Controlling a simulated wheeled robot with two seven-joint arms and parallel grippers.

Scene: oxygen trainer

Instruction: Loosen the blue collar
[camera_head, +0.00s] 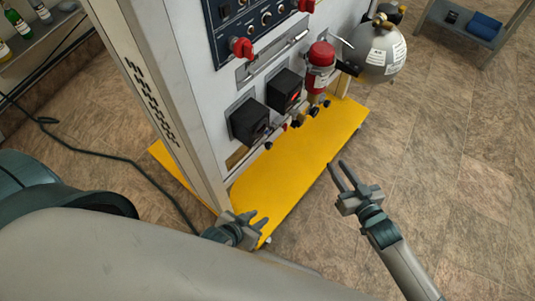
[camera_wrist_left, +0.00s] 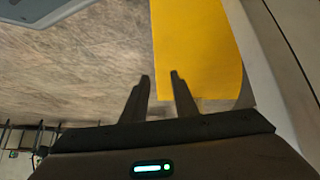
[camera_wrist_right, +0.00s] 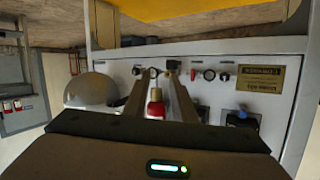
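The white trainer panel (camera_head: 212,95) stands at the upper middle of the head view. Along its lower edge are several small valves and fittings (camera_head: 297,120), below a red cylinder (camera_head: 320,62). The red cylinder (camera_wrist_right: 155,105) also shows between the fingers in the right wrist view, some way beyond them. My right gripper (camera_head: 337,164) is open and empty, in front of the panel, apart from it. My left gripper (camera_head: 260,216) is open and empty, low near the panel's left post.
The yellow base plate (camera_head: 290,165) juts out under the panel. Two black boxes (camera_head: 249,121) (camera_head: 285,90) stick out from the panel. A grey round tank (camera_head: 378,52) is at its right. A black cable (camera_head: 110,158) lies on the floor at left.

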